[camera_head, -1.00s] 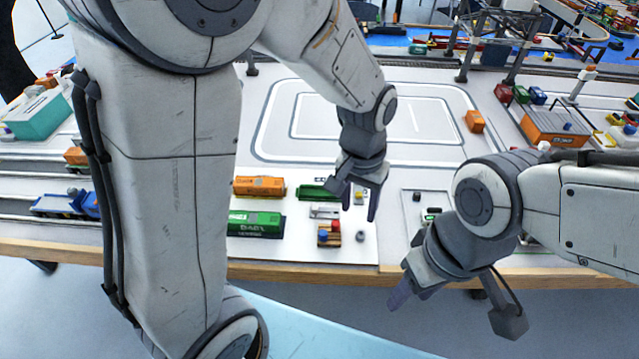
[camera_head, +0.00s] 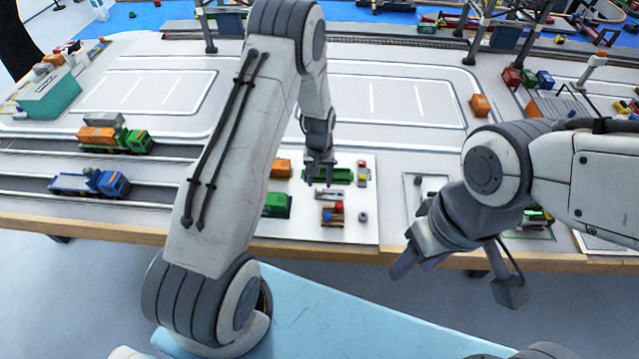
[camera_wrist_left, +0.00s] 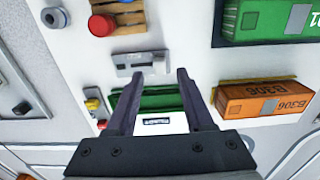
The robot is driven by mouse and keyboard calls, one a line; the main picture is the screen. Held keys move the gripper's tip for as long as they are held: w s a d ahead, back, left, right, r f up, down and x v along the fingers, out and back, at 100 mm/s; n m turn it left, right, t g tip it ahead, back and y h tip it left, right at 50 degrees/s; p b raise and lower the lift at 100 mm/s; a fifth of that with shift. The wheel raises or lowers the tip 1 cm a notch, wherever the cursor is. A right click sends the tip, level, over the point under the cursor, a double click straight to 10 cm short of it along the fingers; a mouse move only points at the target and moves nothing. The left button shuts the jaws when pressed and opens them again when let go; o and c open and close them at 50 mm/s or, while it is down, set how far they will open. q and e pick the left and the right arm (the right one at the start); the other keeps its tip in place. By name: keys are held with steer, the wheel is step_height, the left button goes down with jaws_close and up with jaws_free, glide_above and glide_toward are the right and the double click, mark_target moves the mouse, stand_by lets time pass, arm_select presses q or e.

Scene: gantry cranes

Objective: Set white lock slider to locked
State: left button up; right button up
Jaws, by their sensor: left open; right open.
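The white lock slider is a small pale plate with a dark slot and a grey knob; it shows in the left wrist view (camera_wrist_left: 141,62) and, small, in the head view (camera_head: 328,193). Its setting is too small to read surely. My left gripper (camera_head: 319,183) is open and empty above the panel, just behind the slider plate. In the left wrist view my left gripper's (camera_wrist_left: 160,76) fingertips point toward the plate, apart from each other, with the plate slightly left of their middle. My right gripper (camera_head: 412,262) is open and empty, in front of the table edge.
Another green container (camera_wrist_left: 160,102) lies under the left fingers. A grey knob (camera_head: 363,216) stands to the right.

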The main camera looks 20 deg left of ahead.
mark_target(320, 189)
arm_select(q)
steer(key=shift+f, duration=1.5)
steer(key=shift+c, duration=0.3)
jaws_close()
